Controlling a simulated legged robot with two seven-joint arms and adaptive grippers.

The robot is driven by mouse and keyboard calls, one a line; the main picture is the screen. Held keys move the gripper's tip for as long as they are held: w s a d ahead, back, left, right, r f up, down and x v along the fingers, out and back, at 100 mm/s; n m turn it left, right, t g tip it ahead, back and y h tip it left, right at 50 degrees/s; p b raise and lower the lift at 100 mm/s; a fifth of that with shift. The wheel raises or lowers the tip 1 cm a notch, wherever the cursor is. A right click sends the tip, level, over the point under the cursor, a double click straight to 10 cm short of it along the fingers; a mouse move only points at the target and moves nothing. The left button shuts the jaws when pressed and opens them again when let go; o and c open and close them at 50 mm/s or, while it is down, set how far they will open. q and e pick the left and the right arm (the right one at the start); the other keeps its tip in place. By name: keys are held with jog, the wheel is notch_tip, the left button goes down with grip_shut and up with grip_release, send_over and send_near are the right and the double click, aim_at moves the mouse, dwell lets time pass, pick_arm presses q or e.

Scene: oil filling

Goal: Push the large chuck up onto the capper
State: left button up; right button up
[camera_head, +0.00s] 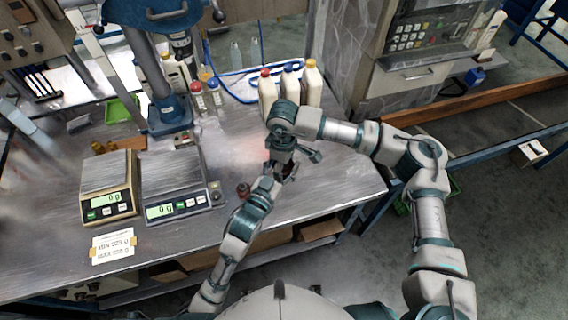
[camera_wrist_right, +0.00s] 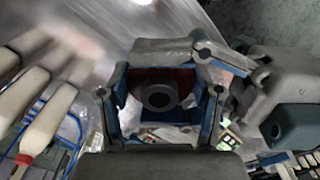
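My right gripper (camera_head: 284,168) points down above the right part of the metal table. In the right wrist view a dark round piece with a central hole, likely the large chuck (camera_wrist_right: 158,96), sits between its blue-edged fingers (camera_wrist_right: 160,118). A dark red edge shows around it, and the fingers appear closed on its sides. My left arm comes up from the bottom and ends close to the right gripper; its fingers are largely hidden there. The blue capper stand (camera_head: 166,108) with its vertical spindle (camera_head: 182,45) stands at the back left, away from both grippers.
Two scales (camera_head: 108,195) (camera_head: 180,190) stand on the table (camera_head: 160,238) at left. White bottles (camera_head: 267,88) with coloured caps stand behind the right gripper. Smaller bottles (camera_head: 198,97) stand beside the capper. A small dark red piece (camera_head: 243,190) lies near my left forearm.

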pick_arm(q)
jog(key=shift+s+d+r, duration=0.1)
jog(key=shift+s+d, duration=0.05)
jog(key=shift+d, duration=0.15)
pick_arm(e)
jog(key=o, duration=0.4)
jog(key=shift+s+a, duration=0.1)
jog(key=shift+a, duration=0.2)
jog(key=shift+o, duration=0.6)
pick_arm(q)
jog(key=shift+a, duration=0.1)
